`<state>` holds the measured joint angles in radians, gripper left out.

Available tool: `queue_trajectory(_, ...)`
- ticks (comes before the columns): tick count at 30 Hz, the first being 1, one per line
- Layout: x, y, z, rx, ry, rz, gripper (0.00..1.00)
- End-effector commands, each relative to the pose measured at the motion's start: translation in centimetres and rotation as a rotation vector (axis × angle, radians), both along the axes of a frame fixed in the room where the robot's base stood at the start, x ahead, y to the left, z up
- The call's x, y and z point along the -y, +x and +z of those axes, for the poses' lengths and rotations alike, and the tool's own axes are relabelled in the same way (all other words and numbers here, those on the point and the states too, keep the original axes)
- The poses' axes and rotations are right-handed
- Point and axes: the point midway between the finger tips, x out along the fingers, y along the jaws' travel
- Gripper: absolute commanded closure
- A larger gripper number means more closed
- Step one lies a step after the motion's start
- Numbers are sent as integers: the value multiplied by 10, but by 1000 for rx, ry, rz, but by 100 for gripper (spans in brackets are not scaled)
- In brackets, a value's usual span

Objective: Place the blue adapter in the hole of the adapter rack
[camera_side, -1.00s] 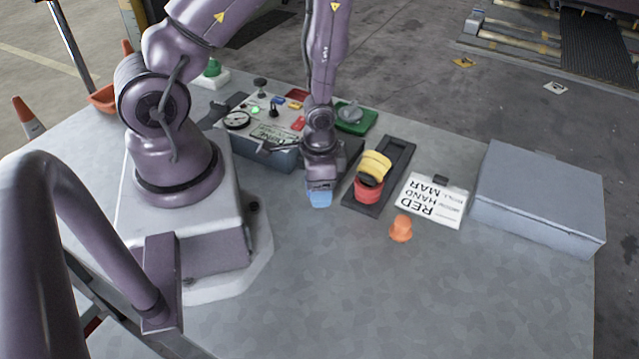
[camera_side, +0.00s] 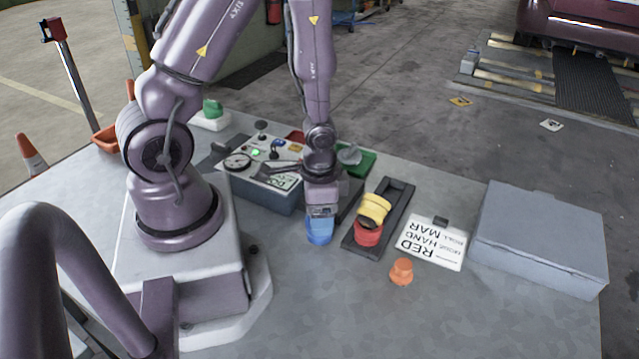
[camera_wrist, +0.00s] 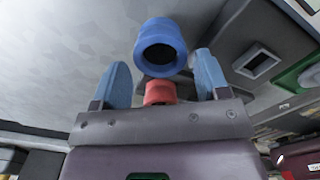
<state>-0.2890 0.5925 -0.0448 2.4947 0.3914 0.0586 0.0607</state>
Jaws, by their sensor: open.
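The blue adapter (camera_side: 320,234) stands on the grey table, left of the black adapter rack (camera_side: 398,194) and apart from it. The wrist view shows it as a blue ring with a dark round opening (camera_wrist: 160,48), just beyond my fingertips. My gripper (camera_side: 320,212) points down directly above the adapter. In the wrist view its two light-blue fingers (camera_wrist: 161,68) are spread apart with a gap between them. The rack bears a yellow adapter (camera_side: 374,208) and a red adapter (camera_side: 367,235) toward its near end. Its far end shows an empty recess.
An orange piece (camera_side: 401,271) and a printed sign (camera_side: 432,243) lie right of the rack. A large grey case (camera_side: 540,235) stands farther right. A control box (camera_side: 262,180) stands behind my gripper at left. The front of the table is clear.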

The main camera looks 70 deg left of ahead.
Motion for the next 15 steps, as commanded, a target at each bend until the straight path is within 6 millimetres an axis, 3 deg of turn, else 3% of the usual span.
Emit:
queue_trajectory(9,-2,0,54,4,4,4,32)
queue_trajectory(15,-1,0,71,2,3,1,32)
